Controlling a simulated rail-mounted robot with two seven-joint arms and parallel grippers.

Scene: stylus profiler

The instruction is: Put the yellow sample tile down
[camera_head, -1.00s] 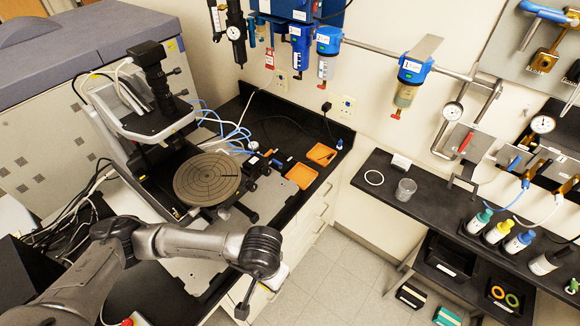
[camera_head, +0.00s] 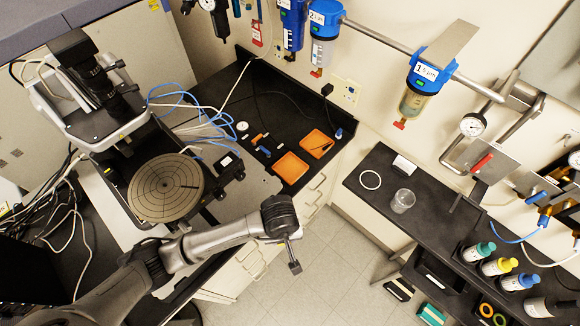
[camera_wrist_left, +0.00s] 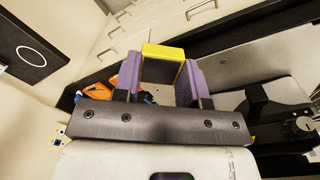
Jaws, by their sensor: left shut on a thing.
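The yellow sample tile (camera_wrist_left: 164,51) shows in the left wrist view, with a yellow rim and a dark face. It is held between the purple fingers of my left gripper (camera_wrist_left: 160,80), which is shut on it. In the head view my left gripper (camera_head: 293,260) hangs over the floor, just off the front edge of the black bench. The tile cannot be made out there. The round grooved stage (camera_head: 166,188) of the profiler is left of the gripper. My right gripper is not in view.
Two orange trays (camera_head: 291,167) (camera_head: 317,144) lie on the bench beyond the gripper, with small tools beside them. The profiler's camera head (camera_head: 95,85) stands behind the stage. A dark shelf (camera_head: 375,192) with a clear beaker (camera_head: 402,201) and several bottles is at right.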

